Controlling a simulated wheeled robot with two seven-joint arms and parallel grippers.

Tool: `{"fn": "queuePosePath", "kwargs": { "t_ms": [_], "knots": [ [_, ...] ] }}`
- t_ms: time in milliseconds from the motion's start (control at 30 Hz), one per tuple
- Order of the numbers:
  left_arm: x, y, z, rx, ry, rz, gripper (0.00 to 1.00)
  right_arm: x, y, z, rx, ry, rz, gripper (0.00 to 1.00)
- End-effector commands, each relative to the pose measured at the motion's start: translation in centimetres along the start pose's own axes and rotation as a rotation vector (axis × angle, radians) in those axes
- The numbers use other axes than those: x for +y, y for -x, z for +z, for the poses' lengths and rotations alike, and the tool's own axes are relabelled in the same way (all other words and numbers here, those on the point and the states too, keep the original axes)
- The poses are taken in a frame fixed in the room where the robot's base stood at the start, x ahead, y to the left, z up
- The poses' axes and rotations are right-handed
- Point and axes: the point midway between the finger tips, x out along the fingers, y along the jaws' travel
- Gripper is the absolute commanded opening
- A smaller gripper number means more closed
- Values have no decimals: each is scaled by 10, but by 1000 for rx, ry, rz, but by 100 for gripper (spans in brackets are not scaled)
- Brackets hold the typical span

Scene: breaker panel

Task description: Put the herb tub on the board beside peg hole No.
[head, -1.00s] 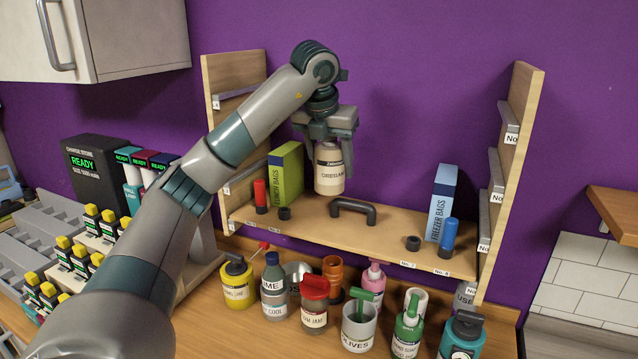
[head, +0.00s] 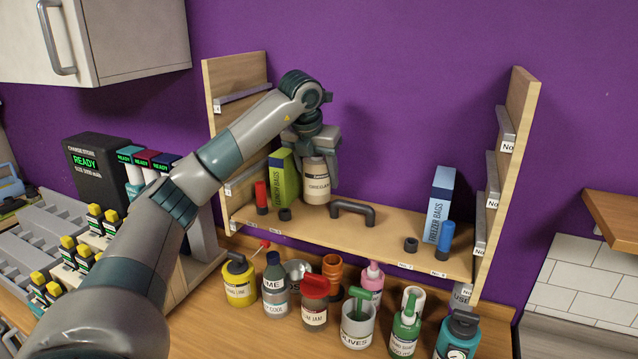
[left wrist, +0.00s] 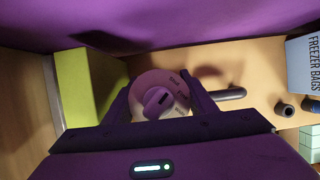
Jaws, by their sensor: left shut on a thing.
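The herb tub (head: 316,186) is a cream tub with a dark-lettered label. It is upright at the wooden board (head: 385,233), between the green bag box and the dark handle. My left gripper (head: 313,160) is shut on it from above. In the left wrist view the tub's round lid (left wrist: 160,95) with a raised knob lies between the two fingers. I cannot tell whether its base touches the board. Small tags line the board's front edge; a black peg ring (head: 285,214) is in front of the tub to the left. My right gripper is not in view.
A green bag box (head: 284,178) and red peg (head: 262,197) stand left of the tub. A dark handle (head: 353,210) is close on its right. Freezer bags (head: 438,205) and a blue peg (head: 446,238) stand further right. Several jars and bottles crowd the counter below.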

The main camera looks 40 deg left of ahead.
Motion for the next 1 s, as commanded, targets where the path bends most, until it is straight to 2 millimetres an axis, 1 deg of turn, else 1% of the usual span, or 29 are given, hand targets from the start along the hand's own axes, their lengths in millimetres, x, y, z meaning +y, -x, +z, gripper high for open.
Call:
{"fn": "queuePosePath", "kwargs": {
  "t_ms": [33, 100, 300, 733, 767, 800, 833, 1000],
  "knots": [
    [1, -2, -2, 2, 0, 1, 24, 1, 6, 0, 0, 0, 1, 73],
    [1, -9, -5, 2, 0, 1, 24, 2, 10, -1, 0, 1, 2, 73],
    [0, -23, -10, -1, 0, 0, 24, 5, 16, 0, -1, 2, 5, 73],
    [0, -28, -12, -1, 0, 0, 24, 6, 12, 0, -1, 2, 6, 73],
    [0, -27, -12, -1, 0, 0, 58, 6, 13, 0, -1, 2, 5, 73],
    [0, -27, -12, -1, 0, 0, 68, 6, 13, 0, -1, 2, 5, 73],
    [0, -27, -12, 0, 0, 0, 70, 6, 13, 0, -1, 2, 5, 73],
    [0, -27, -12, 0, 0, 0, 70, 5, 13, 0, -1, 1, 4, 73]
  ]
}}
